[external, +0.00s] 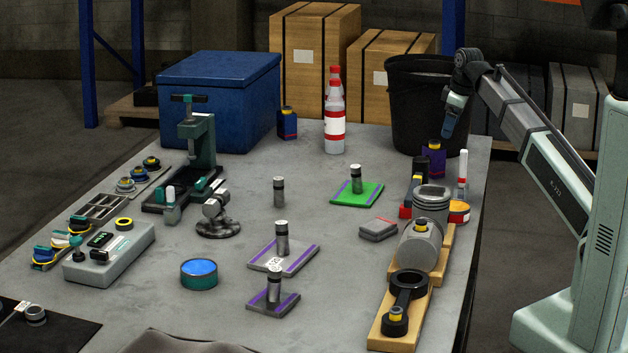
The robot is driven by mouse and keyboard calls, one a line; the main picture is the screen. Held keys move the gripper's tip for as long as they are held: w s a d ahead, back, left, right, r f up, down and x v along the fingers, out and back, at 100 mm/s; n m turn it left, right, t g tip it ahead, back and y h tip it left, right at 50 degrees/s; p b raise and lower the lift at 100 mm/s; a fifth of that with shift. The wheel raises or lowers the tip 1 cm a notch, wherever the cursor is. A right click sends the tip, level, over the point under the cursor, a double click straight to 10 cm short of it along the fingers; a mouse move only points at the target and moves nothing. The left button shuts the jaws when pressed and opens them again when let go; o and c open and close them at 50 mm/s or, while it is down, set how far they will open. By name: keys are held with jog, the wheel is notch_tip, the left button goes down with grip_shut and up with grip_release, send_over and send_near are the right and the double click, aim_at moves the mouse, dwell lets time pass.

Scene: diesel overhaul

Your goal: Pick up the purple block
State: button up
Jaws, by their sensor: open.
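A dark purple block-like object with a yellow top (434,160) stands upright at the back right of the table, beside the black bucket. It is the most purple solid thing in view, but I cannot tell whether it is a block or a bottle. My gripper (448,132) hangs above it and slightly right, pointing down, in front of the bucket. It is open with nothing visible in it; the fingers are small in this view. Purple stripes also edge a green plate (371,198) and two grey plates (305,257) (287,304), which bear dark metal cylinders.
The black bucket (410,95) rises close behind my gripper. A red-and-black object (412,193), a white bottle (462,175) and a grey piston (430,205) crowd the right edge. A blue chest (220,100) stands at the back left. The table's centre has clear patches.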

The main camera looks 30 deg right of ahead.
aim_at(436, 148)
jog(key=w+f+m, duration=0.1)
jog(key=f+m, duration=0.1)
jog(key=w+f+m, duration=0.2)
jog(key=f, duration=0.1)
jog(key=w+f+m+t, duration=0.1)
jog(key=f+m, duration=0.1)
jog(key=m, duration=0.1)
jog(key=shift+w+f, duration=0.25)
jog(key=shift+w, duration=0.1)
jog(key=shift+w+x, duration=0.25)
jog(key=shift+x, duration=2.35)
jog(key=shift+d+r, duration=0.1)
jog(key=c, duration=1.4)
jog(key=shift+r, duration=0.1)
